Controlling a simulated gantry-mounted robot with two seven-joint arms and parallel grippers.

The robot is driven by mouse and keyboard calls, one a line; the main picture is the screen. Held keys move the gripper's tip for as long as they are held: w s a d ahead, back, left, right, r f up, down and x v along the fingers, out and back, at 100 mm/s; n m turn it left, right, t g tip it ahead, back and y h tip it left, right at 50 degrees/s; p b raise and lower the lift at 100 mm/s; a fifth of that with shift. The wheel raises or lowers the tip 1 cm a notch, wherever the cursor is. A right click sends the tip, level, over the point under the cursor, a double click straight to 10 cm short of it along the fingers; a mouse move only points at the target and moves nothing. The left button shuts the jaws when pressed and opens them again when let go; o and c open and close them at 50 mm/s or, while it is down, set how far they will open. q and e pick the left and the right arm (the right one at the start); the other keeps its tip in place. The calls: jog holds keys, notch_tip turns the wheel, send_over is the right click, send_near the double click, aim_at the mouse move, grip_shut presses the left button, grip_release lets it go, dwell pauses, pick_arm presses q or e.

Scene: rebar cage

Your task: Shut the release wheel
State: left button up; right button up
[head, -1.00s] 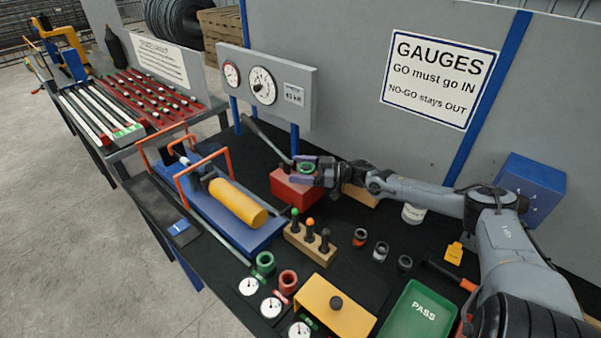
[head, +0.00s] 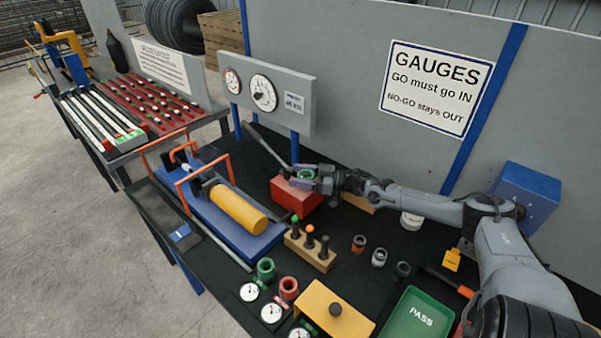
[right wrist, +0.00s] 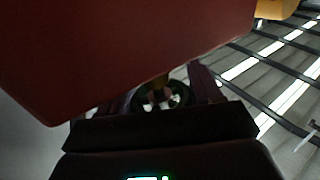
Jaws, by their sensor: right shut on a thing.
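The release wheel (head: 306,174) is a small green ring on the red pump block (head: 295,198), which has a long grey lever. My right gripper (head: 303,177) is shut on the wheel, with one finger on each side of it. In the right wrist view the wheel (right wrist: 162,98) sits dark between the fingers, and the red block (right wrist: 120,50) fills the upper left. Whether the wheel is tight cannot be seen. My left gripper is not in view.
A blue press with a yellow cylinder (head: 238,208) and orange frames stands left of the block. A wooden holder (head: 310,250) with several plugs is in front. Gauges on a grey panel (head: 265,95) rise behind. A green PASS tray (head: 418,318) lies at front right.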

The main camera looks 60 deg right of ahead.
jog(key=m+h+p, duration=0.2)
jog(key=h+p, duration=0.1)
jog(key=p, duration=0.1)
jog(key=m+h+p, duration=0.2)
jog(key=h+p, duration=0.2)
jog(key=d+m+t+h+p, duration=0.1)
jog(key=m+h+p, duration=0.2)
jog(key=p, duration=0.2)
jog(key=shift+r+h, duration=0.15)
jog(key=shift+h, duration=0.15)
jog(key=m+g+h+p, duration=0.1)
jog(key=m+h, duration=0.1)
jog(key=h, duration=0.1)
jog(key=shift+d+h+p, duration=0.15)
jog(key=shift+h+p, duration=0.15)
jog(key=shift+p, duration=0.1)
jog(key=shift+d+f+m+g+h, duration=0.1)
jog(key=shift+f+m+g+h, duration=0.1)
jog(key=shift+m+g+h, duration=0.35)
jog(key=shift+s+h, duration=0.1)
jog(key=shift+h, duration=0.15)
jog(key=o, duration=1)
jog(key=shift+s, duration=0.3)
jog(key=v, duration=1)
jog(key=shift+s+p, duration=0.1)
jog(key=shift+p, duration=0.2)
